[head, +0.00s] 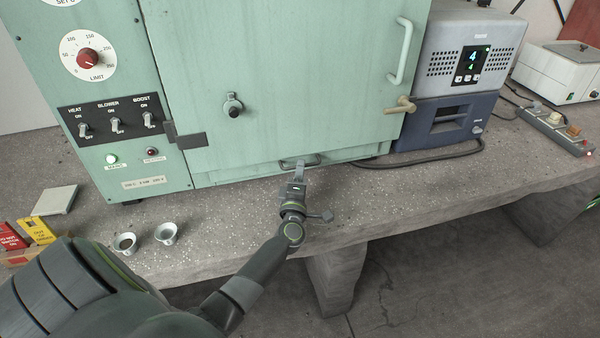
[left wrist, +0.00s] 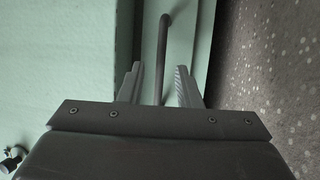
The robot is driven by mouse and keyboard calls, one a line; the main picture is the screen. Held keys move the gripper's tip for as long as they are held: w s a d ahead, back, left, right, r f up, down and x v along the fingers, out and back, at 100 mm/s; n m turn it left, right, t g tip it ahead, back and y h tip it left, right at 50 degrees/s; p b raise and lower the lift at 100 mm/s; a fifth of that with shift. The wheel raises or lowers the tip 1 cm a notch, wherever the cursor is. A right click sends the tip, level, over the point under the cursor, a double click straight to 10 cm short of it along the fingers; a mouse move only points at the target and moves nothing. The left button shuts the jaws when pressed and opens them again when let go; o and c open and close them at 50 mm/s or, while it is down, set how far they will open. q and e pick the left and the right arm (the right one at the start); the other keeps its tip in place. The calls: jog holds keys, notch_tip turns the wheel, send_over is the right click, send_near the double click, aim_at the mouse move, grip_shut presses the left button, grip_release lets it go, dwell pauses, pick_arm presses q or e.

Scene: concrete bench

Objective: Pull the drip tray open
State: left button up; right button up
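The drip tray (head: 235,174) is a low pale green strip along the bottom of the green oven (head: 270,90), and it looks flush with the oven front. Its grey bar handle (head: 313,160) sticks out near the middle. My left gripper (head: 299,168) is at this handle, above the front of the bench. In the left wrist view the handle bar (left wrist: 162,50) runs between the two fingers of my left gripper (left wrist: 160,85). The fingers stand apart, with a gap visible on each side of the bar. My right gripper is in neither view.
Two small metal cups (head: 166,233) and a pale square plate (head: 55,200) are on the concrete bench (head: 400,187) at left. A dark cable (head: 430,158) lies right of the tray, near a blue-grey device (head: 440,120). The bench edge is close in front.

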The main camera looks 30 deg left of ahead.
pick_arm(q)
jog(key=shift+w, duration=0.1)
grip_shut()
dwell(0.4)
